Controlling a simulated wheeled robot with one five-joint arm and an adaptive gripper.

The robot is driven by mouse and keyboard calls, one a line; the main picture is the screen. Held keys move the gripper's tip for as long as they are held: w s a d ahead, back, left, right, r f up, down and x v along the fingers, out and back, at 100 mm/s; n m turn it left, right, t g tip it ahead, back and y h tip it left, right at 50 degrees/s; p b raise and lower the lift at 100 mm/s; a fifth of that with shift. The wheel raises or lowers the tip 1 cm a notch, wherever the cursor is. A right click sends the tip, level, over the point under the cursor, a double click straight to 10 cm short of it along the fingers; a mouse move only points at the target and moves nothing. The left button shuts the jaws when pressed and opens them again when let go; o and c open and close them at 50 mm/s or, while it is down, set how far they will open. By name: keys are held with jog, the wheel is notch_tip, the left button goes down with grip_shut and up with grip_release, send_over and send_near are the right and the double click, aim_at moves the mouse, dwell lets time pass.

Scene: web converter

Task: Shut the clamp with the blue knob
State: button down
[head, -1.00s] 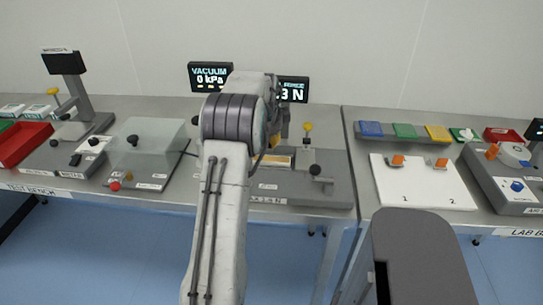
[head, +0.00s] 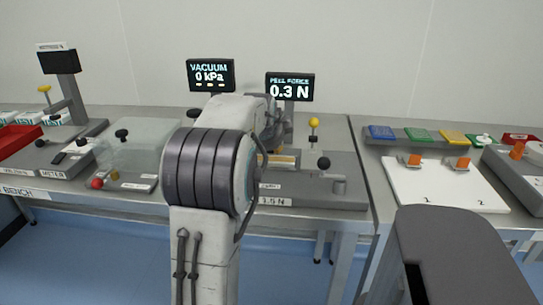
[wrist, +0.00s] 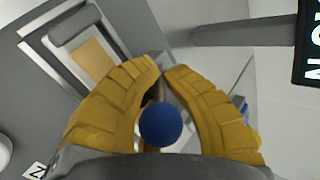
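The blue knob (wrist: 160,126) is a round ball between the two yellow fingers of my gripper (wrist: 163,66) in the wrist view. A thin stem runs from the knob towards the fingertips. The fingers curve in around the knob, and their tips are close together around the stem; a small gap shows to the right of the knob. The clamp's base is mostly hidden below the gripper. In the head view my own arm hides the gripper and the blue knob.
The peel force screen (head: 290,87) reads 0.3 N, beside the vacuum screen (head: 211,75). On the grey fixture (head: 348,190) stand a yellow knob (head: 314,123) and a black knob (head: 323,163).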

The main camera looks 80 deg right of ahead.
jog(key=shift+a+f+h+b, duration=0.15)
jog(key=shift+f+h+b, duration=0.2)
jog(key=shift+b, duration=0.85)
jog(key=shift+r, duration=0.1)
jog(key=c, duration=1.3)
grip_release()
jog(key=shift+w, duration=0.1)
jog(key=shift+c, duration=0.2)
jog(key=shift+r+p, duration=0.2)
jog(key=shift+p, duration=0.2)
jog(key=y+p, duration=0.1)
jog(key=p, duration=0.3)
jog(key=shift+d+r, duration=0.25)
jog(key=shift+r, duration=0.1)
jog(key=shift+y+p, duration=0.25)
jog(key=shift+p, duration=0.8)
